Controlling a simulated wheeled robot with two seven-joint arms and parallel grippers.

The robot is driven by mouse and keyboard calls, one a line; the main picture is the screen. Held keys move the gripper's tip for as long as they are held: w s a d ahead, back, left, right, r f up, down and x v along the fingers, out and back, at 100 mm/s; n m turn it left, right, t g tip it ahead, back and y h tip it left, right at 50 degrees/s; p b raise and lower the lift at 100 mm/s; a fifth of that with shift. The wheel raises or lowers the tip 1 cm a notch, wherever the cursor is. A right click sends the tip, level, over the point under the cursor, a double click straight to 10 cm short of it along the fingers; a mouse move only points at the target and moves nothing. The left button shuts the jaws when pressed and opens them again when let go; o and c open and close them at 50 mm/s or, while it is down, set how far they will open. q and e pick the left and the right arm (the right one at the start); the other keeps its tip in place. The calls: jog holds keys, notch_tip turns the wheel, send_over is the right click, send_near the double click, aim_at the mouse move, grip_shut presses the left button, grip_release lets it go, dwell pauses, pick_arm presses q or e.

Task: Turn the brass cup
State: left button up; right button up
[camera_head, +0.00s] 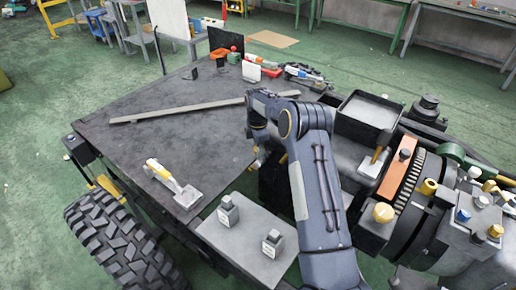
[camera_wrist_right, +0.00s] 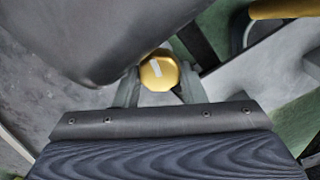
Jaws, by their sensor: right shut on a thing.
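The brass cup (camera_wrist_right: 159,70) shows in the right wrist view as a rounded golden cap with a pale mark on its top. It sits between the two grey fingers of my right gripper (camera_wrist_right: 158,88), which is shut on it. In the head view my right arm reaches over the right edge of the dark chassis deck. The right gripper (camera_head: 263,160) there is mostly hidden behind my forearm, with only small brass-coloured bits showing near it. My left gripper is not in view.
The dark deck (camera_head: 150,130) carries a long grey bar (camera_head: 178,112) and a yellow-handled tool (camera_head: 172,184). Two small grey bottles stand on a grey plate (camera_head: 248,240) in front. A black tray (camera_head: 367,113) and machinery with brass caps (camera_head: 383,212) crowd the right. A tyre (camera_head: 122,242) is lower left.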

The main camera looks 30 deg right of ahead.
jog(key=shift+r, duration=0.1)
dwell(0.3)
jog(key=o, duration=1)
